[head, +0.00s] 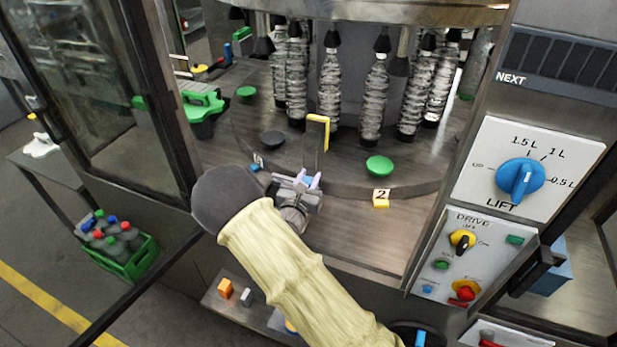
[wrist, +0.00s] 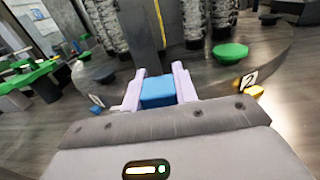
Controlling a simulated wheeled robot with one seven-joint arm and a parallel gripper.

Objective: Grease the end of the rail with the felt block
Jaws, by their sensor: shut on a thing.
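My gripper (head: 304,181) reaches over the machine's deck, its pale lilac fingers pointing away from me. In the wrist view my gripper (wrist: 158,90) is shut on a blue block (wrist: 158,92), which looks like the felt block. The block sits between the fingertips; the head view does not show it clearly. Just beyond stands a dark upright plate with a yellow edge (head: 318,119); it also shows in the wrist view (wrist: 160,20). I cannot tell for sure which part is the rail, or whether the block touches anything.
Several clear bottles (head: 331,85) hang around the turntable behind. A green disc (head: 379,166) and a dark disc (head: 272,138) flank the upright plate. The control panel (head: 463,255) is at right; a bottle crate (head: 122,262) is at left.

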